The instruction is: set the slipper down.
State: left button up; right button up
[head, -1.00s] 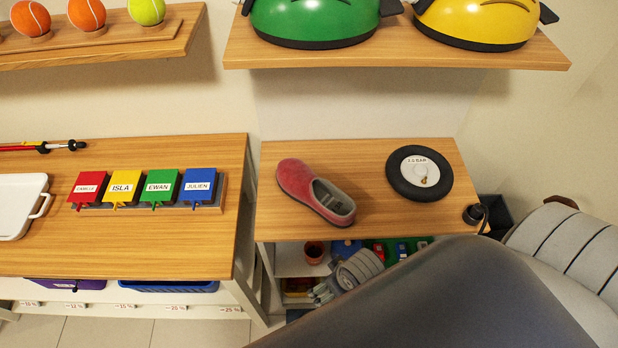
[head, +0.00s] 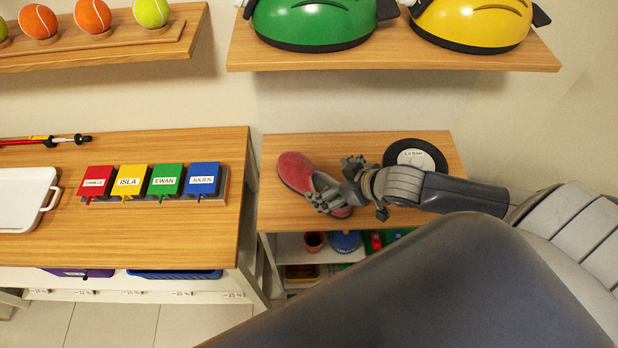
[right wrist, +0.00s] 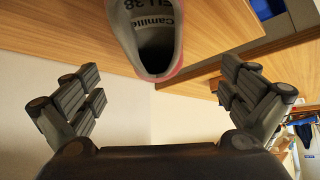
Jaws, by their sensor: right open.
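The red slipper (head: 295,171) with a grey lining lies on the wooden top of the right-hand unit (head: 283,214). My right gripper (head: 337,183) is open at its heel end and partly covers that end in the head view. In the right wrist view the slipper (right wrist: 148,50) shows at the top, between and beyond the spread fingers (right wrist: 160,85). Its insole reads "Camille" and "38". I cannot tell whether a finger touches it. My left gripper is not in view.
A black disc with a white labelled centre (head: 417,155) sits right of the slipper, behind my right arm. Green (head: 312,22) and yellow (head: 470,25) domed things stand on the shelf above. Coloured name boxes (head: 148,181) and a white tray (head: 22,198) are on the left table.

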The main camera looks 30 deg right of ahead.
aim_at(316, 176)
jog(key=shift+w+d+r, duration=0.1)
jog(key=shift+w+d, duration=0.35)
jog(key=shift+d, duration=0.15)
jog(key=shift+w+f, duration=0.25)
jog(key=x, duration=0.4)
jog(key=shift+w+a, duration=0.2)
jog(key=shift+a+p+x, duration=0.2)
jog(key=shift+p+x, duration=0.15)
jog(key=shift+x, duration=1.05)
jog(key=shift+a+p+x, duration=0.2)
jog(key=shift+p+x, duration=0.15)
jog(key=shift+x, duration=1)
jog(key=shift+s, duration=0.1)
jog(key=c, duration=1.3)
jog(key=shift+r, duration=0.1)
